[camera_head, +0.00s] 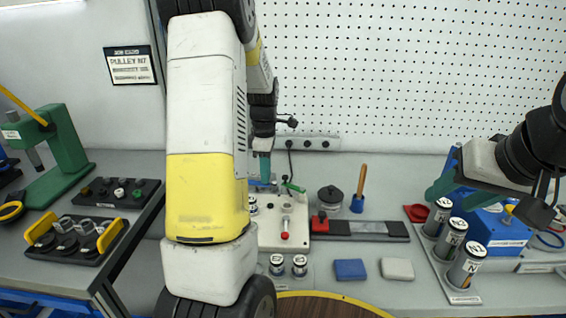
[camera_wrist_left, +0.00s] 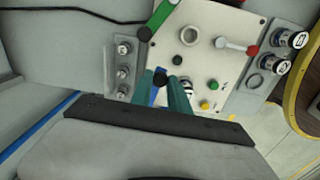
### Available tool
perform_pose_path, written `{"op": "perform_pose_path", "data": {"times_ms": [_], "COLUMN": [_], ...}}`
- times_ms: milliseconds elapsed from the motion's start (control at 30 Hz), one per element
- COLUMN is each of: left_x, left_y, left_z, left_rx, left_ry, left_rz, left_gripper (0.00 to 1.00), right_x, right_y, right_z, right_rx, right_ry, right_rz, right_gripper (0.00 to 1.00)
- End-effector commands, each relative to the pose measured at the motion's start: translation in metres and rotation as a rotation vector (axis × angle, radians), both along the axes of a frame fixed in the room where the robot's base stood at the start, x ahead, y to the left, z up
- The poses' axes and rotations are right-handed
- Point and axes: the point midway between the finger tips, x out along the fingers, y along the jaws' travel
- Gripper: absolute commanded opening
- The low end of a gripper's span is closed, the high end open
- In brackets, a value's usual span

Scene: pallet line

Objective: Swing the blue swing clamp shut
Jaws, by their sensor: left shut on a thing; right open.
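The white fixture plate (camera_head: 270,239) lies on the bench behind my left arm. It also shows in the wrist view (camera_wrist_left: 208,62). My left gripper (camera_head: 264,170) is low over the plate's back edge. In the wrist view its teal fingers (camera_wrist_left: 172,92) are shut on a small blue piece, the blue swing clamp (camera_wrist_left: 160,77), with a dark end showing. The fingers hide most of the clamp, so its swing angle cannot be told. My right gripper (camera_head: 446,178) is open and empty, above the right side of the bench.
On the plate are a green lever (camera_wrist_left: 155,20) and a red-knobbed lever (camera_wrist_left: 237,46). Two labelled cylinders (camera_wrist_left: 292,48) stand beside it. Several batteries (camera_head: 452,238) and a blue box (camera_head: 495,232) are at the right. Blue and white blocks lie in front.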

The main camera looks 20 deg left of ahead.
Motion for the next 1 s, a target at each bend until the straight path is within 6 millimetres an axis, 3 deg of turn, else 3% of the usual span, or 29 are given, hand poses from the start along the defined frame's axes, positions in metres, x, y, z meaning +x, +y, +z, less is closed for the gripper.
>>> {"op": "perform_pose_path", "data": {"times_ms": [533, 1000], "left_x": [-0.049, -0.068], "left_y": [0.01, 0.021], "left_z": [0.001, 0.001], "left_rx": [0.001, 0.001], "left_ry": [-0.002, -0.001], "left_rz": [-0.496, -0.73], "left_gripper": [0.0, 0.0], "right_x": [0.0, 0.0], "right_y": [0.0, 0.0], "right_z": [0.0, 0.0], "right_rx": [0.0, 0.0], "right_ry": [0.0, 0.0], "right_rz": [0.0, 0.0], "right_gripper": [0.5, 0.5]}}
